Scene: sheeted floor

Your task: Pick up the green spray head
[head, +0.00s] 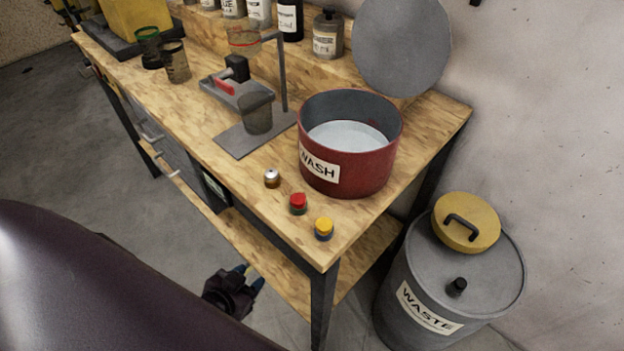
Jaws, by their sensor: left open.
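I cannot make out a green spray head in the head view. Three small capped pieces stand in a row on the bench's front right corner: one with a silver top (272,178), one with a red top (298,204) and one with a yellow top (323,229). My left gripper (249,277) is open and empty, low in front of the bench and apart from these pieces. My right gripper is not in view.
The wooden bench (215,150) holds a red WASH pot (350,170), a grey stand with a cup (257,113), a green-rimmed cup (148,45) and several bottles at the back. A grey WASTE drum (400,325) with a yellow lid stands at right. A lower shelf (262,262) lies under the bench.

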